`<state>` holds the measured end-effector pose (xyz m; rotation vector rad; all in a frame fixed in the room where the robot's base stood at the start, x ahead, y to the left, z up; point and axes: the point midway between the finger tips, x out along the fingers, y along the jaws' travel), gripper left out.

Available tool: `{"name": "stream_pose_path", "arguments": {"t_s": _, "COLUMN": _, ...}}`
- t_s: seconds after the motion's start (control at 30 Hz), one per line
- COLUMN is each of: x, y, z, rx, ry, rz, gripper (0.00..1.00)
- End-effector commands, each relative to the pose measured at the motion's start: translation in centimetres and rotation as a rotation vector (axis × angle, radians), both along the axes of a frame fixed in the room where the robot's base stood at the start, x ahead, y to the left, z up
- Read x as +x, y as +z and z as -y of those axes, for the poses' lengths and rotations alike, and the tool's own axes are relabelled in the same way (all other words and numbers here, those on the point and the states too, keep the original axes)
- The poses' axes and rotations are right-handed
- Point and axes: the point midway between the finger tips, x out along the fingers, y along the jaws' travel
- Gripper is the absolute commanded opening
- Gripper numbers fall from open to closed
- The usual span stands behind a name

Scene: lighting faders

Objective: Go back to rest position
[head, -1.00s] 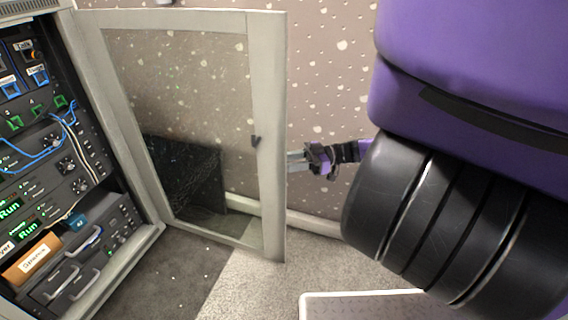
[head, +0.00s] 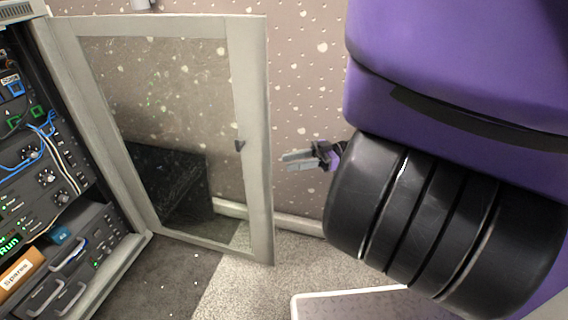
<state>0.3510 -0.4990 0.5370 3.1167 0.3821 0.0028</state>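My gripper (head: 298,160) shows in the head view right of the open cabinet door, small and partly hidden behind my own purple and black arm links. Its grey fingers point left, toward the door's edge, with a small gap between them and the door frame. I see nothing held in it. The fingers look slightly apart, but the view is too small to be sure.
The glass cabinet door (head: 256,150) stands open with a small dark handle (head: 240,145). The equipment rack (head: 40,190) with cables and drawers is at left. A white-edged panel (head: 350,302) lies at the bottom. Carpet (head: 245,285) between is clear.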

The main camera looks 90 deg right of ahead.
Motion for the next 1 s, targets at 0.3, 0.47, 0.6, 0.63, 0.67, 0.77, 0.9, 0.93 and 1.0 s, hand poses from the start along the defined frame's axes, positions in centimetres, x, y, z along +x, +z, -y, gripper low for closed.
{"name": "stream_pose_path", "arguments": {"t_s": 0.3, "x": -0.3, "y": 0.0, "z": 0.1, "rx": 0.0, "ry": 0.0, "rz": 0.0, "gripper": 0.32}}
{"name": "stream_pose_path", "arguments": {"t_s": 0.47, "x": -0.2, "y": 0.0, "z": 0.1, "rx": 0.0, "ry": 0.0, "rz": 0.0, "gripper": 0.32}}
{"name": "stream_pose_path", "arguments": {"t_s": 0.6, "x": -0.2, "y": 0.0, "z": 0.1, "rx": 0.0, "ry": 0.0, "rz": 0.0, "gripper": 0.32}}
{"name": "stream_pose_path", "arguments": {"t_s": 0.63, "x": -0.2, "y": 0.0, "z": 0.1, "rx": 0.0, "ry": 0.0, "rz": 0.0, "gripper": 0.32}}
{"name": "stream_pose_path", "arguments": {"t_s": 0.67, "x": -0.2, "y": 0.0, "z": 0.0, "rx": 0.0, "ry": -0.001, "rz": -0.001, "gripper": 0.32}}
{"name": "stream_pose_path", "arguments": {"t_s": 0.77, "x": -0.3, "y": -0.6, "z": -0.5, "rx": -0.002, "ry": -0.004, "rz": -0.008, "gripper": 0.32}}
{"name": "stream_pose_path", "arguments": {"t_s": 0.9, "x": -0.4, "y": -2.9, "z": -3.1, "rx": -0.009, "ry": -0.023, "rz": -0.044, "gripper": 0.32}}
{"name": "stream_pose_path", "arguments": {"t_s": 0.93, "x": -0.5, "y": -3.7, "z": -4.0, "rx": -0.012, "ry": -0.029, "rz": -0.056, "gripper": 0.32}}
{"name": "stream_pose_path", "arguments": {"t_s": 1.0, "x": -0.5, "y": -5.6, "z": -6.6, "rx": -0.017, "ry": -0.044, "rz": -0.086, "gripper": 0.32}}
